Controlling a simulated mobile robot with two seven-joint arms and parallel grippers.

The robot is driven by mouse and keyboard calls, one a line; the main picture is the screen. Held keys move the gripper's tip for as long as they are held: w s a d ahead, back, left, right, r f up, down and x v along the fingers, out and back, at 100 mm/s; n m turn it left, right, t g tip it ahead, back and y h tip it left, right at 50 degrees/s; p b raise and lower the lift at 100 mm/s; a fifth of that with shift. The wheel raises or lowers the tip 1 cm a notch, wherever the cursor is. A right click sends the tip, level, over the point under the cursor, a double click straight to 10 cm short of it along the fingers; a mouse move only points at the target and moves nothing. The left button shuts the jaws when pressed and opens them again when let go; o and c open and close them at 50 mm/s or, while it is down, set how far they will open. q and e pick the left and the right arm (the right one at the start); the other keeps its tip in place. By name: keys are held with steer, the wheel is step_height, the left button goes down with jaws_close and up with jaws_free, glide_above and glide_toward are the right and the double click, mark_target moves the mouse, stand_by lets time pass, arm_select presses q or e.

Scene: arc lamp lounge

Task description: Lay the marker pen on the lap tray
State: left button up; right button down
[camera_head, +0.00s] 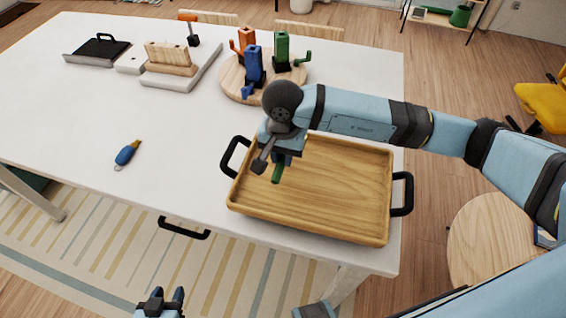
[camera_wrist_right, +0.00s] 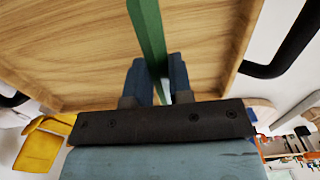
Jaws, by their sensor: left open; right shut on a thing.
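The lap tray (camera_head: 330,190) is a wooden tray with black handles at the front right of the white table. My right gripper (camera_head: 270,166) is over the left part of the tray, shut on a long green thing, which I take to be the marker pen (camera_head: 278,172). The pen also shows in the right wrist view (camera_wrist_right: 149,35), between the fingers (camera_wrist_right: 157,80) and against the tray floor (camera_wrist_right: 85,45). I cannot tell if it touches the tray. My left gripper (camera_head: 168,297) is open and empty, low in front of the table.
A blue tool with a yellowish tip (camera_head: 126,154) lies left of the tray. Behind the tray, a round wooden board (camera_head: 232,83) bears orange, green and blue pieces. A white stand (camera_head: 185,80) with wooden blocks is farther left. The table's left front is mostly clear.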

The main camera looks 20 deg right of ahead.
mark_target(283, 167)
step_height(283, 167, down, 4)
steer(key=shift+f+p, duration=0.1)
steer(key=shift+p, duration=0.2)
steer(key=shift+f+b, duration=0.15)
steer(key=shift+b, duration=0.15)
steer(key=c, duration=1)
jaws_free()
